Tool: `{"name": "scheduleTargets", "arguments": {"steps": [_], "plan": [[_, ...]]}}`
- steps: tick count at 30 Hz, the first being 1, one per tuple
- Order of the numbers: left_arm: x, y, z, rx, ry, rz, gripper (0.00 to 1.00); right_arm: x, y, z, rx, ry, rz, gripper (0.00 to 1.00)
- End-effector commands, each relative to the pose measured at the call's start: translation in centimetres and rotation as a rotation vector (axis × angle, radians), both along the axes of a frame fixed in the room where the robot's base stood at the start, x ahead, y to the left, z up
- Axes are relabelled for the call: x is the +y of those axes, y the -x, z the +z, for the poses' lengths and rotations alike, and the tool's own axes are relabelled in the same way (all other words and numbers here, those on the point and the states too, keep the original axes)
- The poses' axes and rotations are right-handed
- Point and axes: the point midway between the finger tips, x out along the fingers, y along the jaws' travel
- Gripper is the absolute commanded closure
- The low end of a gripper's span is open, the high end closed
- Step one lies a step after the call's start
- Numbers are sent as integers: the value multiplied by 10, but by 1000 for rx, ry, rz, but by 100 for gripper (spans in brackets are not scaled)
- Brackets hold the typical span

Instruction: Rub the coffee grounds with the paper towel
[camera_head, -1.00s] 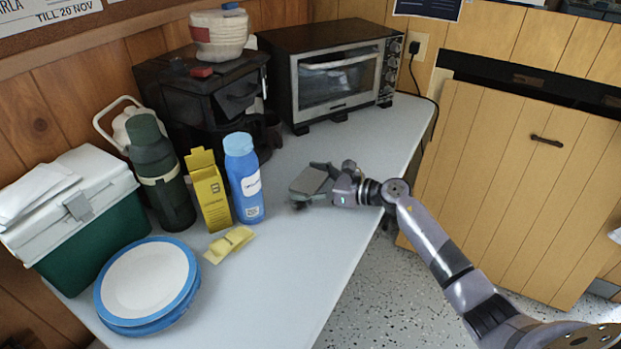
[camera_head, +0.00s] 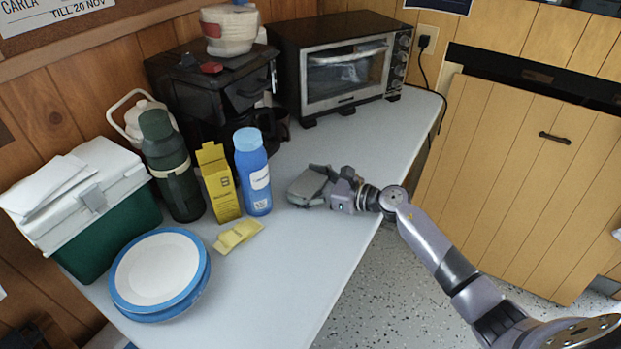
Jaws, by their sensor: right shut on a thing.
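My right gripper (camera_head: 308,187) is low over the light table top (camera_head: 270,270), right of the blue bottle. It is shut on a grey, flat piece (camera_head: 304,186) that appears to be the paper towel; the fingers hide part of it. The piece is at or just above the table surface; I cannot tell whether it touches. No coffee grounds can be made out now; any at that spot are hidden under the gripper and the piece. My left gripper is not in view.
The blue bottle (camera_head: 253,172) stands close left of my right gripper, beside a yellow box (camera_head: 218,183) and a green flask (camera_head: 170,165). A yellow packet (camera_head: 238,235) and blue-rimmed plates (camera_head: 158,270) lie nearer. A toaster oven (camera_head: 345,65) stands behind.

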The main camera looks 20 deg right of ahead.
Motion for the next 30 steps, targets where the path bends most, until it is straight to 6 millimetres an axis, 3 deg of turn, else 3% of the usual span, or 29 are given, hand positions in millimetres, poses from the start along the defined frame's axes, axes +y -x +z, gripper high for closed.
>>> {"name": "scheduleTargets", "arguments": {"steps": [22, 30], "plan": [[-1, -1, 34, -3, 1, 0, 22, 41, 32, 6, 1, -1, 1, 47], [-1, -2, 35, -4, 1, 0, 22, 46, 36, 3, 0, 0, 0, 47]]}}
